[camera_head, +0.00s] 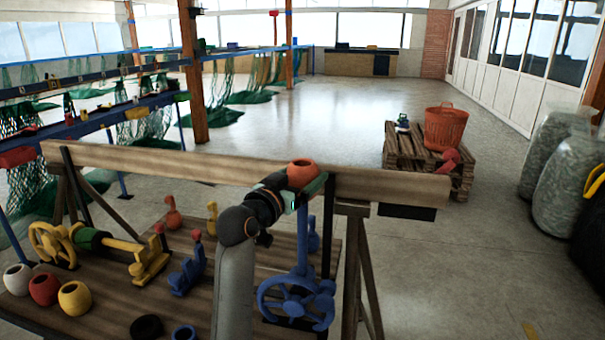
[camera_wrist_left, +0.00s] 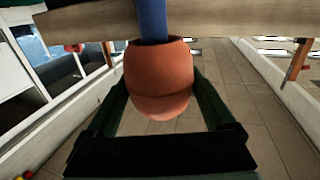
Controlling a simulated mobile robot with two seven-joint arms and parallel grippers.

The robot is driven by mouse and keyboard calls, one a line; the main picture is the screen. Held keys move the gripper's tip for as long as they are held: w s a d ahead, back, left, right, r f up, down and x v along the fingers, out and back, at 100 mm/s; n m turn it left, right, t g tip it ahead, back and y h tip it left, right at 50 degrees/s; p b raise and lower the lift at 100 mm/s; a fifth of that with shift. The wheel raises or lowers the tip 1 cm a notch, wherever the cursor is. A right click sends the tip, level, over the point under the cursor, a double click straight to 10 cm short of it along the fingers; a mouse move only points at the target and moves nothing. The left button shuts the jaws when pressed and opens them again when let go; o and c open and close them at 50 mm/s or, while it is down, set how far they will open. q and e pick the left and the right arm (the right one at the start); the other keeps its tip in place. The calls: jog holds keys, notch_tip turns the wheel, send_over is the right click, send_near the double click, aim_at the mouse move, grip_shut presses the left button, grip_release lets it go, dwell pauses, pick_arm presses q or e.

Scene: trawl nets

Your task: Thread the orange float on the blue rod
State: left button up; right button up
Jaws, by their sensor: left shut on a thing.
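The orange float (camera_head: 302,174) is held high over the bench by my left gripper (camera_head: 300,189), which is shut on it. Its open top shows in the head view, with no rod standing out of it. The blue rod (camera_head: 302,235) rises upright below the float from a blue handwheel base (camera_head: 297,302). In the left wrist view the float (camera_wrist_left: 158,78) sits between the two dark fingers (camera_wrist_left: 160,90), and the blue rod (camera_wrist_left: 153,20) meets its dark-rimmed opening. How far the rod reaches inside is hidden. My right gripper is not in view.
A long wooden beam (camera_head: 150,160) runs behind the float. The workbench (camera_head: 120,318) holds white (camera_head: 17,280), red (camera_head: 45,288) and yellow (camera_head: 75,298) floats, a yellow fitting (camera_head: 150,262) and a blue fitting (camera_head: 188,272). An orange basket (camera_head: 445,128) stands on pallets at right.

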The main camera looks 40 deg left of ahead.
pick_arm(q)
jog(key=shift+f, duration=0.15)
jog(key=o, duration=1.1)
jog(key=shift+s, duration=0.1)
jog(key=p+v, duration=0.5)
jog(key=v, duration=0.7)
jog(key=shift+d, duration=0.15)
